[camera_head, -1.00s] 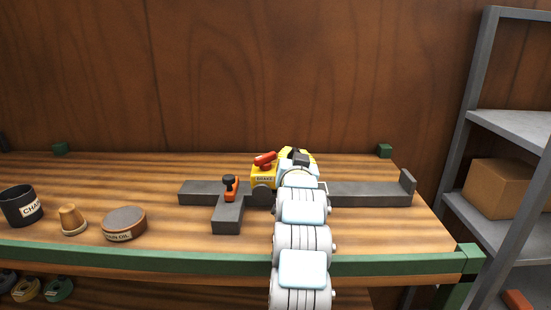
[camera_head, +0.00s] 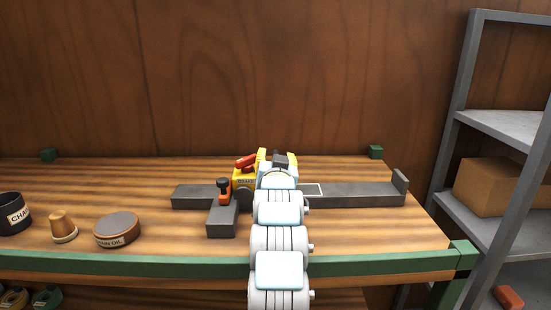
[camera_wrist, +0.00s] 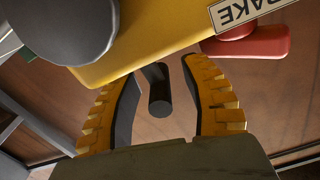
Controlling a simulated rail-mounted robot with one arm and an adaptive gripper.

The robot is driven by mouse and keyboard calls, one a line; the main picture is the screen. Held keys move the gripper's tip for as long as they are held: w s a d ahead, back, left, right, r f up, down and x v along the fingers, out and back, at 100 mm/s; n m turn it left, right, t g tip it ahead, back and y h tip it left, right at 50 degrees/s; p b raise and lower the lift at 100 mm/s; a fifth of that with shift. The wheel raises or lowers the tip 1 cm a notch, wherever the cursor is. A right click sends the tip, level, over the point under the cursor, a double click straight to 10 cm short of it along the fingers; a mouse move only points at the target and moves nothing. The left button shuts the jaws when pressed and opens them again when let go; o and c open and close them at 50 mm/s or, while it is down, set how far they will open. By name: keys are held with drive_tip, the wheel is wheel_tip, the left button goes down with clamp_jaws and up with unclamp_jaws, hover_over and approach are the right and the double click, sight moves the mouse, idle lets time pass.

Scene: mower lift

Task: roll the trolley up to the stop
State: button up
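The yellow trolley (camera_head: 242,183) has a grey wheel, a BRAKE label and a red lever (camera_head: 246,161) on top. It sits on the dark grey rail (camera_head: 355,194), left of its middle. An upright end stop (camera_head: 400,181) stands at the rail's right end. My gripper (camera_wrist: 158,95) has yellow ribbed fingers. In the wrist view a dark round post (camera_wrist: 158,92) is between them, with visible gaps on both sides. The trolley body also shows there (camera_wrist: 150,35). In the head view my arm hides much of the gripper and the trolley's right side.
An orange piece with a black knob (camera_head: 223,190) stands at the side block (camera_head: 221,219), close left of the trolley. A pale outline (camera_head: 315,189) marks the rail right of my arm. A tin (camera_head: 117,229), cone (camera_head: 63,227) and dark cup (camera_head: 12,212) stand left. The rail's right part is clear.

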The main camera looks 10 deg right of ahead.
drive_tip(key=shift+s, duration=0.1)
drive_tip(key=v, duration=0.7)
idle(0.5)
drive_tip(key=shift+s, duration=0.15)
